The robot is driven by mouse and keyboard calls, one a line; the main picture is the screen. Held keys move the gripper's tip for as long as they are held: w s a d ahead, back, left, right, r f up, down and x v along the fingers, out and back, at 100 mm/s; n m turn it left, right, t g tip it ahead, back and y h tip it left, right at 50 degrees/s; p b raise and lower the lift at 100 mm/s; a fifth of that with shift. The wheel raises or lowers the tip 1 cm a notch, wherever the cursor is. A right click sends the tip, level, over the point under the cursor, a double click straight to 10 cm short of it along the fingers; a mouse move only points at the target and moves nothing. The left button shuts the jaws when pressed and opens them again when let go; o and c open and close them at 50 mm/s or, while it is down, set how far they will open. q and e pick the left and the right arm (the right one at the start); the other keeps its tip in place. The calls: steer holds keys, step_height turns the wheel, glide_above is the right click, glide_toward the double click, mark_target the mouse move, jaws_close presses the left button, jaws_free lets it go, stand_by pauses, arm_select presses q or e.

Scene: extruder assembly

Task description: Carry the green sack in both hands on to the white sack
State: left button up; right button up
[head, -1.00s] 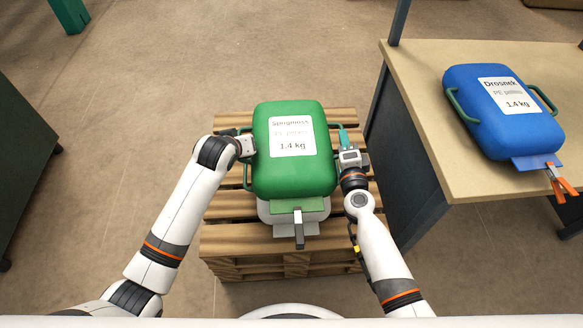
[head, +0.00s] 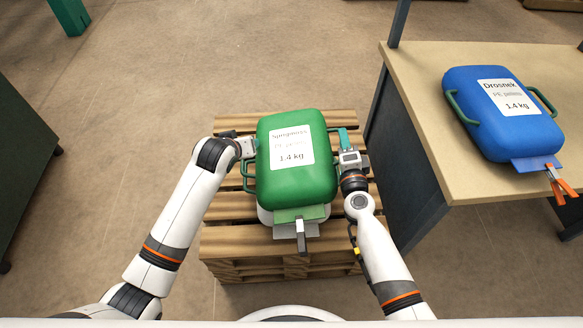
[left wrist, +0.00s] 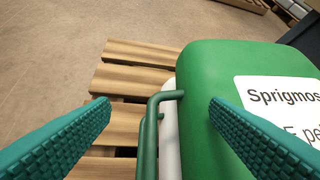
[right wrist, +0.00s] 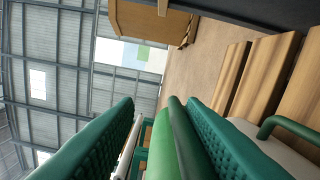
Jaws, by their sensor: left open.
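The green sack (head: 297,185), labelled Sprigmoss 1.4 kg, lies on the white sack (head: 264,216), which is mostly hidden under it. The white sack's edge also shows in the left wrist view (left wrist: 171,135). My left gripper (head: 251,147) is open at the green sack's left side. In the left wrist view, the sack's left handle (left wrist: 150,130) stands between the spread fingers, apart from both. My right gripper (head: 343,140) is at the right side. In the right wrist view its fingers stand apart, with a green bar (right wrist: 178,130) close to the right finger.
The sacks lie on a wooden pallet (head: 225,238). A bench (head: 425,120) stands at the right, with a blue sack (head: 485,130) and an orange-handled clip (head: 560,182) on it. A dark green cabinet (head: 25,140) is at the left. The floor behind the pallet is clear.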

arm_select(q)
steer(key=v, duration=1.1)
steer(key=shift+s+r, duration=0.2)
arm_select(e)
steer(key=shift+r, duration=0.1)
steer(key=o, duration=0.9)
steer(key=shift+c, duration=0.2)
steer(key=s, duration=1.2)
steer(key=shift+d, duration=0.4)
steer(key=shift+o, duration=0.5)
steer(key=o, duration=0.5)
